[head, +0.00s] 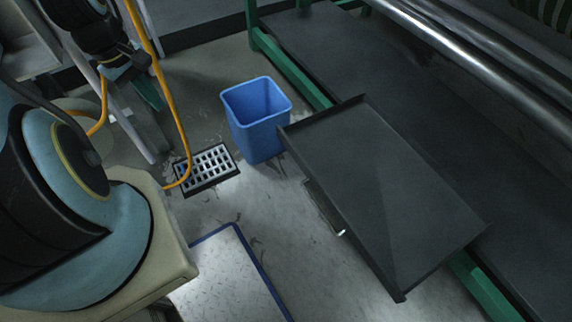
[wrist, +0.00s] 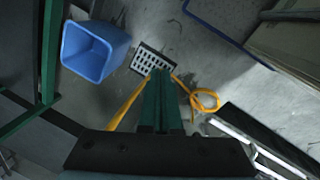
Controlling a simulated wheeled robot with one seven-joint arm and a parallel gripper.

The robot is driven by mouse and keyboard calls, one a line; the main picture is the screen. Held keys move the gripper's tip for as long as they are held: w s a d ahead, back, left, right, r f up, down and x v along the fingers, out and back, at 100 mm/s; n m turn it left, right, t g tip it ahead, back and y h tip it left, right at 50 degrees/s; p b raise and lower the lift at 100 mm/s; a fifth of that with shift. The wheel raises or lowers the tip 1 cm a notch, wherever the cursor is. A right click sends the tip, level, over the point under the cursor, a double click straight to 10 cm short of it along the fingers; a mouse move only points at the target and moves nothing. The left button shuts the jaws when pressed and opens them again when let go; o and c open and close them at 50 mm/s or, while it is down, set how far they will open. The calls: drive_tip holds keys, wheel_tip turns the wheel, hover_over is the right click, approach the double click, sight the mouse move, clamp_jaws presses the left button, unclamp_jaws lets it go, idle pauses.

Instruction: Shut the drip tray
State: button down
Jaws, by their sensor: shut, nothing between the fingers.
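The drip tray (head: 375,180) is a wide, shallow dark grey tray with low raised ends. In the head view it sticks out of the green-framed machine, over the floor at the right. A dark handle-like bar (head: 322,208) shows under its near long edge. My gripper shows in the wrist view (wrist: 160,75), with its two green fingers together and nothing between them. I cannot tell whether the tray shows in the wrist view.
A blue bin (head: 255,118) stands close to the tray's far left corner; it also shows in the wrist view (wrist: 92,52). A floor grate (head: 207,169) and a yellow hose (head: 165,105) lie left of it. A blue-edged floor plate (head: 230,275) is nearer. Metal rollers (head: 480,50) run above the machine.

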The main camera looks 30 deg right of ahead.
drive_tip(key=s+d+f+n+h+b, duration=0.1)
drive_tip(key=d+f+n+b, duration=0.1)
drive_tip(key=d+f+b, duration=0.45)
drive_tip(key=d+f+n+g+h+b, duration=0.1)
drive_tip(key=f+n+b, duration=0.15)
drive_tip(key=f, duration=0.65)
drive_tip(key=s+d+f+n+h+b, duration=0.1)
drive_tip(key=d+f+n+b, duration=0.15)
drive_tip(key=f+b, duration=0.35)
drive_tip(key=n+h+b, duration=0.4)
drive_tip(key=n+b, duration=0.2)
drive_tip(key=b, duration=1)
approach(295, 153)
drive_tip(key=shift+x, duration=3)
